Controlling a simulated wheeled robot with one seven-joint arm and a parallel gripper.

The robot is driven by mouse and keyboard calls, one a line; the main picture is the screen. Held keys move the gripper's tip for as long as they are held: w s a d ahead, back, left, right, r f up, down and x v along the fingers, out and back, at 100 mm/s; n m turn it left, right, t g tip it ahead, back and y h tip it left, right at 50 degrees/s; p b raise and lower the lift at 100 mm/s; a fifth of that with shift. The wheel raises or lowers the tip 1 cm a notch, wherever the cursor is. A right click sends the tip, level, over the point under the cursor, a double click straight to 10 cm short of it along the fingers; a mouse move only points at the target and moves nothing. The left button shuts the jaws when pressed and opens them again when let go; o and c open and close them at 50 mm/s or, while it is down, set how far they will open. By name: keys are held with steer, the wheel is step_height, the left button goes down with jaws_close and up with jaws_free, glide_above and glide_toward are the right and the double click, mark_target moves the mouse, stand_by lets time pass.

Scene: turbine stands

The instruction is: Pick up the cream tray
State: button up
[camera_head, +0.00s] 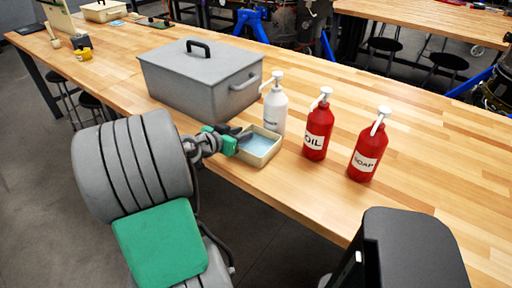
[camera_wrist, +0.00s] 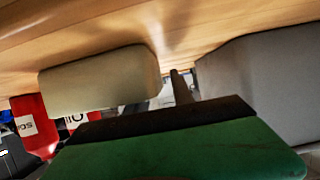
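The cream tray (camera_head: 262,160) is a small, square, shallow tray with a pale blue inside. It sits near the front edge of the wooden bench in the head view. In the wrist view its outer side (camera_wrist: 100,82) shows at upper left, and the picture is turned over. My gripper (camera_head: 243,134), with green and dark fingers, reaches in from the left, with its tips at the tray's left rim. I cannot tell whether they touch it. In the wrist view a green and black finger fills the bottom and hides the gap between the fingers.
A grey lidded metal box (camera_head: 200,80) stands just left of and behind the tray. A white pump bottle (camera_head: 274,110) stands right behind it. Red oil (camera_head: 318,128) and soap (camera_head: 368,148) bottles stand to its right. The bench right of them is clear.

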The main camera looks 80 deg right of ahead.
jaws_close()
stand_by(1.2)
